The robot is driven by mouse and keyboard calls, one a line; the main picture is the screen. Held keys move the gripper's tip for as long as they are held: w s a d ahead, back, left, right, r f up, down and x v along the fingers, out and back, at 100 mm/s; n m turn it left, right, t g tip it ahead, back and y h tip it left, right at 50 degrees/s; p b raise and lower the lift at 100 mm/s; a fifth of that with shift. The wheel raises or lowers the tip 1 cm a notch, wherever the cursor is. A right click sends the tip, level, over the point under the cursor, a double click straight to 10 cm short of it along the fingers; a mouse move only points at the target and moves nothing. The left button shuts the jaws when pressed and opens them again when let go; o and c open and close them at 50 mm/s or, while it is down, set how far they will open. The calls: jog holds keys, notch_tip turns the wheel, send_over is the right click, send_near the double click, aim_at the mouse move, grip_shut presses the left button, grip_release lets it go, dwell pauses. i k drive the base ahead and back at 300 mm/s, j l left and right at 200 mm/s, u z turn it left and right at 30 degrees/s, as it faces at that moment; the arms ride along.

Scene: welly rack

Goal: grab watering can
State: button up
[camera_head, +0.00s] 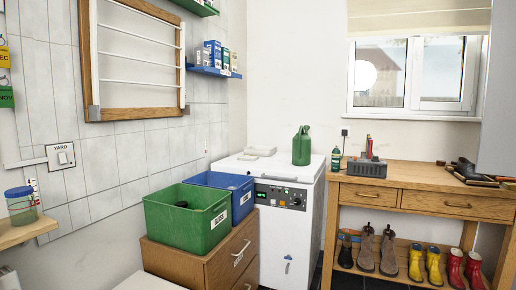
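A green can-shaped vessel with a handle at its top (301,148), which looks like the watering can, stands upright on top of the white washing machine (288,235), towards its right side. Its spout cannot be made out clearly. My gripper is not in view.
Left of the machine, a green crate (175,226) and a blue crate (243,207) sit on a wooden drawer unit (215,265). To the right is a wooden bench (400,188) with a grey caddy (367,168) on top and boots below. White folded cloths (260,151) lie behind.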

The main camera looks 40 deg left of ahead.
aim_at(302, 142)
jog(key=u, duration=1.1)
jog(key=i+l, duration=0.15)
jog(key=i, duration=0.3)
jog(key=i+l, duration=0.1)
jog(key=i, duration=0.3)
jog(key=i+l+u, duration=0.1)
jog(key=i, duration=0.35)
jog(key=i+l, duration=0.2)
jog(key=i, duration=0.25)
